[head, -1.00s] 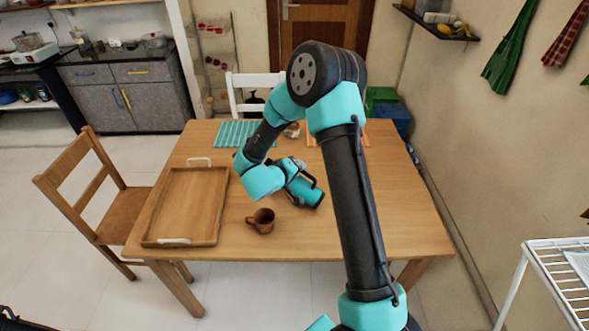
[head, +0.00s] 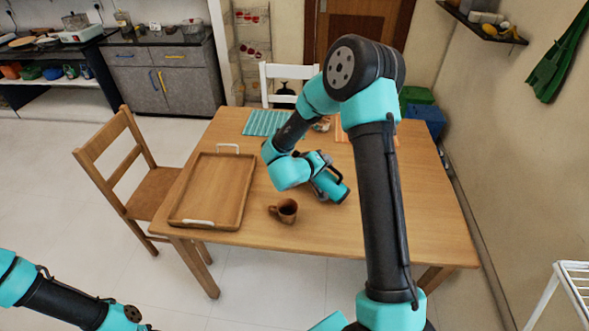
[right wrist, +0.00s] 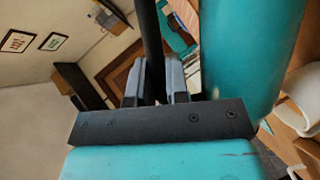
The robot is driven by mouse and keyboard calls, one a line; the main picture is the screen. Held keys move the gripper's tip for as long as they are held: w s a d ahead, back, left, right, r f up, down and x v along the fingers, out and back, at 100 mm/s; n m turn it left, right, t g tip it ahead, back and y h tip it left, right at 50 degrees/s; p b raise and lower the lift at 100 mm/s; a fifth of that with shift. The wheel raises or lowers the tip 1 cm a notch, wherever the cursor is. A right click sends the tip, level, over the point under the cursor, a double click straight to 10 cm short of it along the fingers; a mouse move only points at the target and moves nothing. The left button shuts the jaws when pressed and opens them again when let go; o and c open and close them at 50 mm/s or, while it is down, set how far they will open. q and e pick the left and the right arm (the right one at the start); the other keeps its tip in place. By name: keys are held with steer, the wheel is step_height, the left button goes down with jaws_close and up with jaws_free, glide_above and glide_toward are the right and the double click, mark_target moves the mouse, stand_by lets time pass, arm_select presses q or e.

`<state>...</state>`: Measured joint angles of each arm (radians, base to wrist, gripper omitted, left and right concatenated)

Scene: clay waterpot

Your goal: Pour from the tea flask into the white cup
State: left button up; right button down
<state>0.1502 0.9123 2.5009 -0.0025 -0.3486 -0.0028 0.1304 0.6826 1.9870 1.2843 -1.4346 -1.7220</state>
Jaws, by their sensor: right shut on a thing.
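The tea flask (head: 337,190) is a teal cylinder with a dark handle, tilted over the table in the head view. My right gripper (right wrist: 152,88) is shut on its black handle, and the teal flask body (right wrist: 250,55) stands beside the fingers in the right wrist view. A small pale and brown cup-like thing (head: 322,124) sits behind my right arm, partly hidden; I cannot tell if it is the white cup. A pale curved thing (right wrist: 302,95) is cut off at the right edge of the right wrist view. My left arm shows at lower left; its gripper is out of view.
A brown mug (head: 287,211) stands on the table (head: 320,240) in front of the flask. A wooden tray (head: 212,190) with white handles lies at left. A teal mat (head: 265,122) is at the back. A wooden chair (head: 112,150) stands left, a white chair (head: 290,70) behind.

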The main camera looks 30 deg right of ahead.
steer(key=shift+r, duration=0.1)
stand_by(0.4)
steer(key=shift+s+d+r+m+t+y, duration=0.1)
steer(key=shift+s+r+m, duration=0.1)
steer(key=shift+r, duration=0.45)
steer(key=shift+s+d+r+m+t+y, duration=0.1)
steer(key=shift+s+r+m, duration=0.1)
steer(key=shift+r, duration=0.4)
steer(key=shift+s+d+r+m+t+y, duration=0.1)
steer(key=shift+r+m, duration=0.1)
steer(key=shift+r, duration=0.45)
